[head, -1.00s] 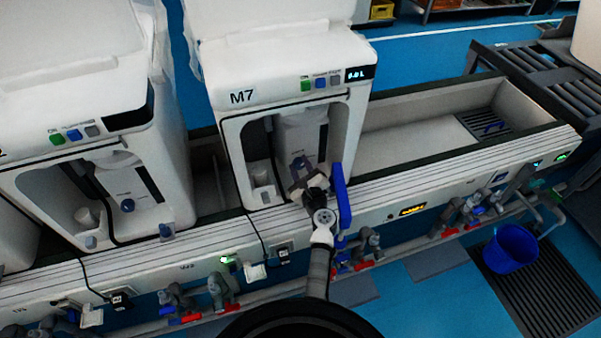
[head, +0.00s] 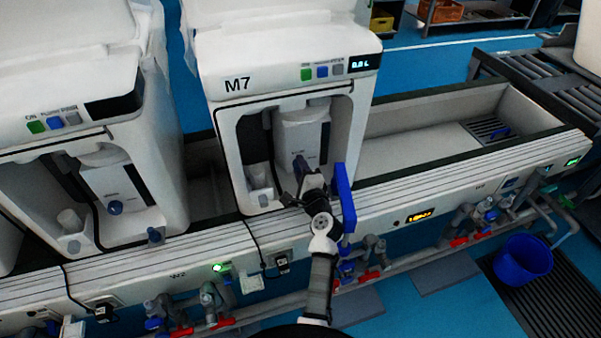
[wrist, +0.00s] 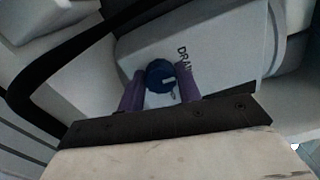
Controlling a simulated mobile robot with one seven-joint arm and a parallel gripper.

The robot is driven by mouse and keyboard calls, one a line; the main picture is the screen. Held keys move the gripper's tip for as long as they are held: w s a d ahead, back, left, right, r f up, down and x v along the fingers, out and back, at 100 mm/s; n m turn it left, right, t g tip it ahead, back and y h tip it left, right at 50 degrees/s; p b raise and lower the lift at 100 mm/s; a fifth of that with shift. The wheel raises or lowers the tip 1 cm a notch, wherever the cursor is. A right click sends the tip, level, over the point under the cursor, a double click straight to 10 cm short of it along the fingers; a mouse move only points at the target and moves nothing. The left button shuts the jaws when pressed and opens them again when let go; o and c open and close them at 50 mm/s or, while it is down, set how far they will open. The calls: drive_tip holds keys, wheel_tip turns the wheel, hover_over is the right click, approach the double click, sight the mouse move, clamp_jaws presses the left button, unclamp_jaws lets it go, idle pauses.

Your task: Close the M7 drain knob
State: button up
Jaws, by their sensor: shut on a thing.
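The M7 machine (head: 222,75) stands in the middle of the head view, its open bay facing me. Its blue drain knob (head: 299,164) is on the grey unit inside the bay, partly behind my gripper (head: 306,178). In the wrist view the round blue knob (wrist: 160,75) sits between the two purple fingers of my gripper (wrist: 160,88), beside the "DRAIN" lettering. My gripper is shut on the knob, with a finger on each side.
A blue bar-shaped part (head: 345,200) stands upright just right of my gripper. A black hose (wrist: 50,55) curves at the left in the wrist view. The white trough edge (head: 440,190) runs below the machine. A blue bucket (head: 522,258) stands at the lower right.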

drive_tip(key=shift+n, duration=0.3)
drive_tip(key=o, duration=1)
drive_tip(key=b+v, duration=0.1)
drive_tip(key=v, duration=0.6)
drive_tip(key=shift+s, duration=0.2)
drive_tip(key=shift+s, duration=0.1)
